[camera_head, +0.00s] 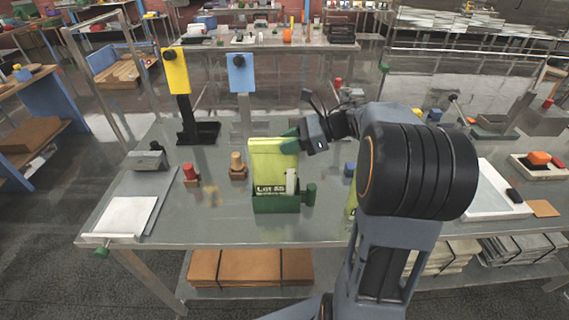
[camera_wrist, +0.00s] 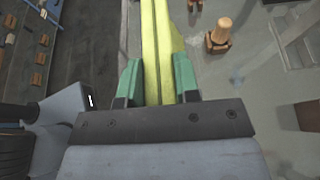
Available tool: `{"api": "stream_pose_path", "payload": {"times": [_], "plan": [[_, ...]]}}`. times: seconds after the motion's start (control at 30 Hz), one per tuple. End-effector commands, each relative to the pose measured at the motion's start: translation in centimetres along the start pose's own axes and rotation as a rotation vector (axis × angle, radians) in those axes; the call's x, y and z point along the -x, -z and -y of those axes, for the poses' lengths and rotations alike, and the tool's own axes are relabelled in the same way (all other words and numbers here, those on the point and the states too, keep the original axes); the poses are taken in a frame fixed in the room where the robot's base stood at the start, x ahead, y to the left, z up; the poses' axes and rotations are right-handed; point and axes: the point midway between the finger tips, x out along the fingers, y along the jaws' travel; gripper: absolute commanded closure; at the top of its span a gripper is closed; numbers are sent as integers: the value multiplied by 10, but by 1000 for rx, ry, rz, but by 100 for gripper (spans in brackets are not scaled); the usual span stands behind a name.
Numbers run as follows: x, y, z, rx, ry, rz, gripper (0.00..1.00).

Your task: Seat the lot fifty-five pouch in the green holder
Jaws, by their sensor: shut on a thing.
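The lot fifty-five pouch (camera_head: 272,163) is yellow-green, with a dark label reading "Lot 55" near its lower edge. It stands upright at the green holder (camera_head: 277,203), its lower edge behind the holder's front wall. Whether it rests on the holder's floor is hidden. My gripper (camera_head: 291,141) is at the pouch's upper right side, its green fingers shut on it. In the wrist view, the fingers (camera_wrist: 158,82) are on both sides of the pouch (camera_wrist: 158,45), which shows edge-on.
A wooden-topped peg (camera_head: 237,166) and a red-topped peg (camera_head: 190,174) stand left of the holder. A white tray (camera_head: 490,200) lies right. The table's front edge is close to the holder.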

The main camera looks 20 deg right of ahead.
Motion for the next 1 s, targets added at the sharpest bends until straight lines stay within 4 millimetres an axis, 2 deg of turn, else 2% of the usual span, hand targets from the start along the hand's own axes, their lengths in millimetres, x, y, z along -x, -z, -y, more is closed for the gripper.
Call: {"api": "stream_pose_path", "payload": {"times": [0.5, 1.0], "plan": [[-21, 46, 0, 0, -4, 0, 100], [-24, 53, 0, 3, -4, 0, 100]]}}
